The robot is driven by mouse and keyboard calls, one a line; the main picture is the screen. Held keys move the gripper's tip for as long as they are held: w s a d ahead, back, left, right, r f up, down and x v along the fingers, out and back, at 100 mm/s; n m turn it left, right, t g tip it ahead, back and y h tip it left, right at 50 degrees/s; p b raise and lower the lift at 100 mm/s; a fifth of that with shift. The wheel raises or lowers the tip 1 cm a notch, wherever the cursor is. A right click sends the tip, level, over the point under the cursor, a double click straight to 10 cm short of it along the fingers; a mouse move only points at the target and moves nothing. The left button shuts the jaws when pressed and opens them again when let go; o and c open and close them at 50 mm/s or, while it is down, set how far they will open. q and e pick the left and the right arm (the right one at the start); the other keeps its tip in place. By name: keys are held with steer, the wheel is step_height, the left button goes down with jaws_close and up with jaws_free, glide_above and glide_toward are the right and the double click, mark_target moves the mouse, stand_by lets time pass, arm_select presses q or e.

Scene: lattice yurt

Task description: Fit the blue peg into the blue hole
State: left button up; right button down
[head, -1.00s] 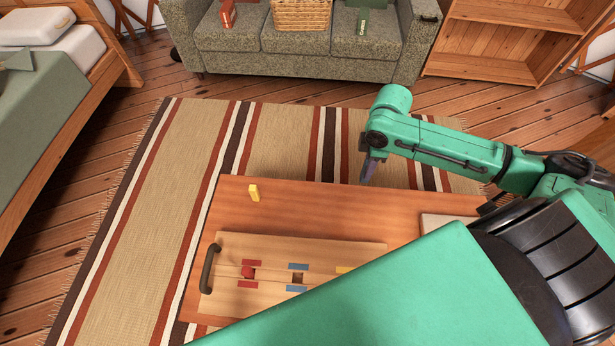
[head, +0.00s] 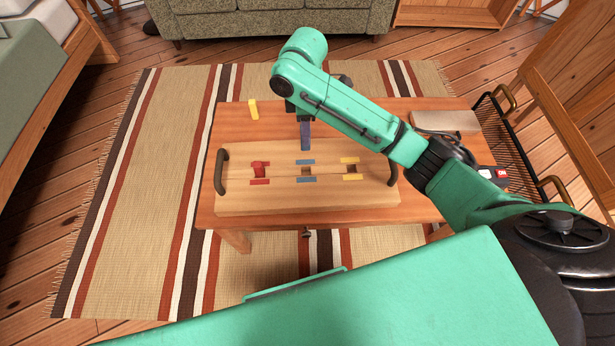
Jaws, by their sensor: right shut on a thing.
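My right gripper (head: 304,118) reaches in from the right and is shut on the blue peg (head: 305,138). The peg hangs upright, its lower end just behind the far blue mark in the picture. The wooden board (head: 235,196) lies on the table with a row of holes. The blue hole (head: 306,171) is the middle one, between two blue marks, and looks empty. The peg appears above the board; the exact gap cannot be told. My left gripper is not in view.
A red peg (head: 259,168) sits at the red-marked place. A yellow peg (head: 253,109) stands on the table (head: 208,212) behind the board, and the yellow hole (head: 350,169) is at the right. A grey slab (head: 445,121) and a black rack (head: 505,135) are at the right.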

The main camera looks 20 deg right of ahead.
step_height(320, 180, down, 7)
steer(key=shift+d+r+b, duration=0.1)
steer(key=shift+r+b, duration=0.1)
steer(key=shift+b, duration=0.25)
step_height(320, 180, down, 9)
steer(key=shift+r+b, duration=0.1)
steer(key=shift+b, duration=0.75)
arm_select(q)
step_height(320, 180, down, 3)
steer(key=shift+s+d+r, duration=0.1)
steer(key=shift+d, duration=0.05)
arm_select(e)
steer(key=c, duration=0.6)
jaws_free()
steer(key=shift+c, duration=0.2)
step_height(320, 180, up, 12)
steer(key=shift+r+p, duration=0.1)
steer(key=shift+p, duration=1.15)
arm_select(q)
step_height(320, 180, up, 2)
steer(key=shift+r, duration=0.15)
